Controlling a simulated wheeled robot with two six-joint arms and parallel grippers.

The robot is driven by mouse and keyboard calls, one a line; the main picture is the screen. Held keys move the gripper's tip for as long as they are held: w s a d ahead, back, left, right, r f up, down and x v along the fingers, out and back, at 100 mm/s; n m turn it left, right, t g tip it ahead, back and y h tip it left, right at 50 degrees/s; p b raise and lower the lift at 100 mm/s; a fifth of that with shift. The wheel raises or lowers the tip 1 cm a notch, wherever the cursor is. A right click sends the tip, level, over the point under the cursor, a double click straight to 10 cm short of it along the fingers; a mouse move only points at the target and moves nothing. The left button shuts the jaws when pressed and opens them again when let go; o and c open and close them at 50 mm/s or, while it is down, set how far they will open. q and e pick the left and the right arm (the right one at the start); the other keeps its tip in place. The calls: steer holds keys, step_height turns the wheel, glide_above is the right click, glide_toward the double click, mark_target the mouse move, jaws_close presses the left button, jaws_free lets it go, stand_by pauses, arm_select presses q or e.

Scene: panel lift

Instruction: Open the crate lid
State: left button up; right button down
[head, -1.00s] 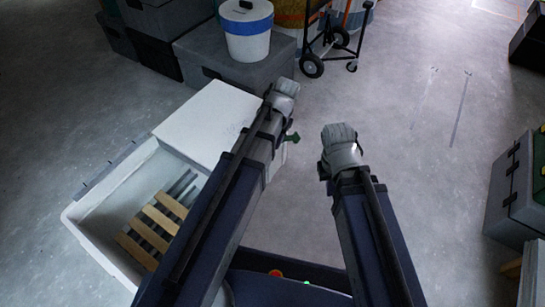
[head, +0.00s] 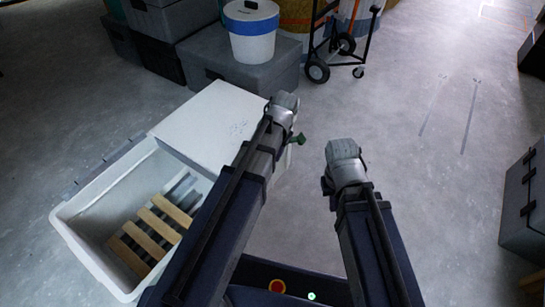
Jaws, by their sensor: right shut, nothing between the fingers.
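The white crate (head: 72,222) stands on the floor at left. Its left part is open and shows wooden slats (head: 152,232) inside. A flat white lid panel (head: 205,112) covers its far right part. A small green fitting (head: 297,139) shows beside my left arm at the crate's right side; I cannot tell if it is a handle. My left arm crosses in front of the crate and hides part of it; its gripper does not show. My right gripper (head: 327,184) shows only as a small dark part beside the right arm's end, shut and empty, right of the crate and apart from it.
Behind the crate are grey boxes (head: 222,72), a white bucket with a blue band (head: 251,40) and a hand truck (head: 335,50). A grey case (head: 522,200) stands at the right edge. The floor (head: 430,200) between is clear.

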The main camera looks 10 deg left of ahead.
arm_select(q)
steer(key=shift+f, duration=0.1)
jaws_close()
stand_by(0.3)
stand_by(1.1)
